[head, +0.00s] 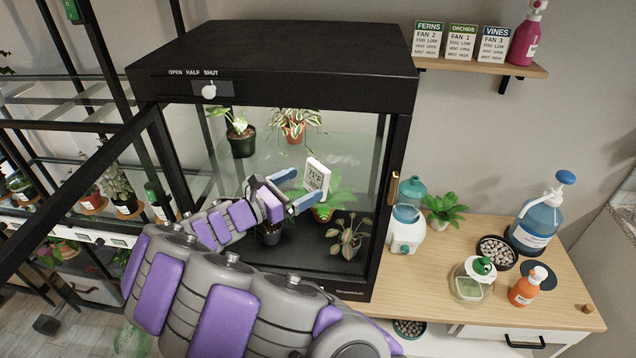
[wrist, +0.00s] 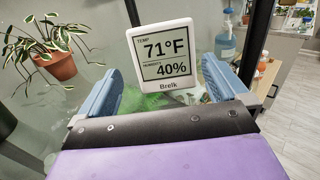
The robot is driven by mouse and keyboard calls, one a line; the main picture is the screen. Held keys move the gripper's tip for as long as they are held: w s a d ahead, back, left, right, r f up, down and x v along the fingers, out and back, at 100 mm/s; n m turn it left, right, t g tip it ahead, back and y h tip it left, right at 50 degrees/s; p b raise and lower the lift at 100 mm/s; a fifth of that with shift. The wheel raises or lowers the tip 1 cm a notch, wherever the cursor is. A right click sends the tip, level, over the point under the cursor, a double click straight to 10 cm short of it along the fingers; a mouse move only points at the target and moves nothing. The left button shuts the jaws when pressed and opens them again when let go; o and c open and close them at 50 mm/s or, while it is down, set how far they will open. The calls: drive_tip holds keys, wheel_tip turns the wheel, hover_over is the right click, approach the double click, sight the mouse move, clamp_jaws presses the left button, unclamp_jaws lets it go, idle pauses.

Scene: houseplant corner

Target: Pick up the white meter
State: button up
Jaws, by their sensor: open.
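The white meter (head: 317,174) is a small flat rectangle with a display, inside the black glass-fronted cabinet. In the wrist view the meter (wrist: 166,58) faces me and reads 71°F and 40%. My gripper (head: 289,190) reaches in through the cabinet's open front. Its two blue fingers are spread apart; in the wrist view my gripper (wrist: 160,80) has one finger on either side of the meter's lower part. I see a gap at the left finger; the right finger is close to the meter's edge, and I cannot tell if it touches.
The cabinet (head: 270,55) has its glass door swung open to the left. Hanging plants such as the striped one (head: 293,130) and potted plants such as the brown-leaved one (head: 348,236) surround the meter. A wooden counter (head: 430,265) with bottles stands right.

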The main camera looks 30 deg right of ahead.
sight(313, 178)
drive_tip(key=shift+a+r, duration=0.1)
drive_tip(key=shift+a, duration=0.05)
drive_tip(key=x, duration=0.2)
drive_tip(key=b+x, duration=0.1)
drive_tip(key=x, duration=0.2)
drive_tip(key=shift+s+d+r, duration=0.2)
drive_tip(key=shift+s+d, duration=0.15)
drive_tip(key=shift+d, duration=0.05)
drive_tip(key=shift+w+d, duration=0.15)
drive_tip(key=shift+d, duration=0.3)
drive_tip(key=shift+a+r, duration=0.1)
drive_tip(key=shift+a, duration=0.55)
drive_tip(key=shift+c, duration=1.2)
drive_tip(key=shift+a, duration=0.25)
drive_tip(key=c, duration=0.3)
drive_tip(key=shift+d, duration=0.65)
drive_tip(key=c, duration=0.4)
